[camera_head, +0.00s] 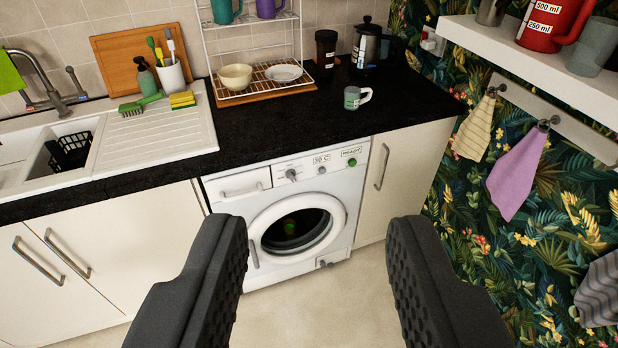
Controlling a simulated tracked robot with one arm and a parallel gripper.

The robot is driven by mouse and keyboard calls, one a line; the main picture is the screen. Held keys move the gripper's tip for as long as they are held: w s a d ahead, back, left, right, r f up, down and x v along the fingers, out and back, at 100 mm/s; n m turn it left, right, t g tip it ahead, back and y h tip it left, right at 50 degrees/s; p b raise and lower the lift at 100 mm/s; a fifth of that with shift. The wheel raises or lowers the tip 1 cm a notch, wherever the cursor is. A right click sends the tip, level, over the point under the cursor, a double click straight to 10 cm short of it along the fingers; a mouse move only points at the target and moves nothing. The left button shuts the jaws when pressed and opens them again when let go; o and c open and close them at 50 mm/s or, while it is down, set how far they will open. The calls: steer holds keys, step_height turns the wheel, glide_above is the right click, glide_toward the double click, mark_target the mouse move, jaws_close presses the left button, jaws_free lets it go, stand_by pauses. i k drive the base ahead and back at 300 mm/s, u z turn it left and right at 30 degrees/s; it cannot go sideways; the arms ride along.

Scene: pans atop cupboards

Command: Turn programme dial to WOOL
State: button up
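A white washing machine (339,190) stands under the black worktop in the middle of the view. Its programme dial (291,174) is a small grey knob on the front panel, right of the detergent drawer (241,185). A small display (321,158) and a green button (352,162) are to the dial's right. The programme names, including WOOL, are too small to read. The round door (297,228) appears closed, with something green seen through its glass. My gripper (316,235) is open and empty, its two black fingers wide apart in front of the machine, not touching it.
The black worktop (290,118) juts above the machine and holds a mug (356,97), a dish rack (262,80) and a coffee press (366,45). Cupboards with bar handles flank the machine. The floor (318,305) in front is clear. A papered wall is at right.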

mark_target(290, 174)
steer(key=u, duration=0.05)
steer(key=i, duration=1)
steer(key=u, duration=0.6)
